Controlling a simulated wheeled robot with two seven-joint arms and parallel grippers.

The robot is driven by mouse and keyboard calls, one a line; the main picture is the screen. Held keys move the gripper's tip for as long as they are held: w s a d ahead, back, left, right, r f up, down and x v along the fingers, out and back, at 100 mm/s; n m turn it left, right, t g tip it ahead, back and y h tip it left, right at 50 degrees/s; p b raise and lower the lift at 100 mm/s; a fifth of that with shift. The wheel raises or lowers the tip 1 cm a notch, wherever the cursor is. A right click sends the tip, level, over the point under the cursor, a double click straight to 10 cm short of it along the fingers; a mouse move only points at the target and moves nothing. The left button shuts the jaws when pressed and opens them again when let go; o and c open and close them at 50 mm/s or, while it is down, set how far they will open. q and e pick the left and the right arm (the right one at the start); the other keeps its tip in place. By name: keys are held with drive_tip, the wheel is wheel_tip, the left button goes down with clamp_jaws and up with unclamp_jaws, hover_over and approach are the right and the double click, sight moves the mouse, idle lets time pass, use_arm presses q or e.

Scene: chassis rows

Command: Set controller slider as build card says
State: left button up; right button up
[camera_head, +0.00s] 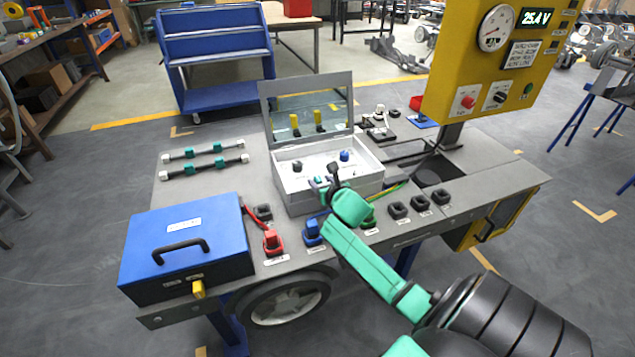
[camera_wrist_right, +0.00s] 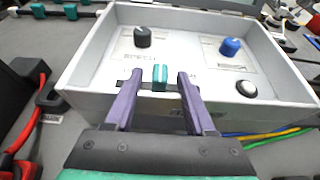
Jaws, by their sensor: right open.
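The controller is a light grey open box (camera_head: 345,193) on the workbench, its lid (camera_head: 307,100) raised. In the right wrist view, its panel has a black knob (camera_wrist_right: 142,37), a blue knob (camera_wrist_right: 230,46), a round white button (camera_wrist_right: 246,88) and a teal slider (camera_wrist_right: 160,77) in a dark slot along the near side. My right gripper (camera_wrist_right: 159,75) is open, with one purple finger on each side of the slider and a gap to both. In the head view, my right gripper (camera_head: 327,180) reaches over the box's front wall. My left gripper is out of view.
A blue case (camera_head: 185,250) stands left of the box. Red (camera_head: 272,242) and blue (camera_head: 312,232) connectors and several black sockets (camera_head: 420,202) line the front edge. A yellow panel (camera_head: 500,60) with gauge and a small printed card stands right. Two rods lie at back left.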

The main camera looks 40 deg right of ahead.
drive_tip(key=shift+x, duration=1.45)
clamp_jaws()
